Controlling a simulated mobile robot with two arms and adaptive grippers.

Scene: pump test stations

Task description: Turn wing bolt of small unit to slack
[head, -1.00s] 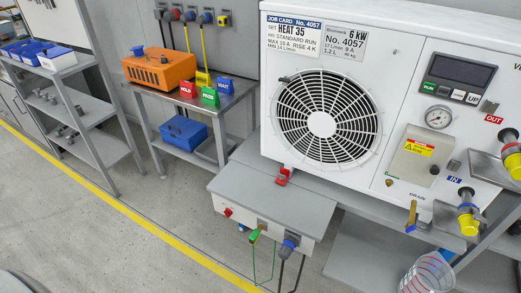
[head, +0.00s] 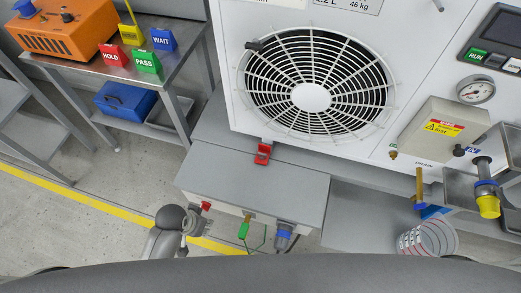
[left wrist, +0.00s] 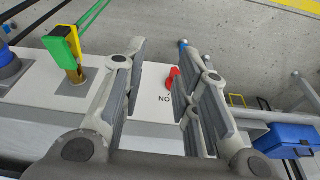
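A small red winged knob (head: 206,206), which may be the wing bolt, sits on the front face of the low grey box (head: 285,180). In the left wrist view the red knob (left wrist: 173,78) shows between my two fingers, next to printed letters of which I read "NO". My left gripper (head: 187,222) is just left of the knob in the head view. In the left wrist view the gripper (left wrist: 161,48) is open, with nothing held; whether a finger touches the knob I cannot tell. My right gripper is out of view.
A green-handled valve (head: 244,228) and a blue connector (head: 285,235) are on the same front face. A red clamp (head: 263,153) is at the fan unit's base (head: 225,60). A clear jug (head: 428,238) stands to the right. Open floor lies to the left.

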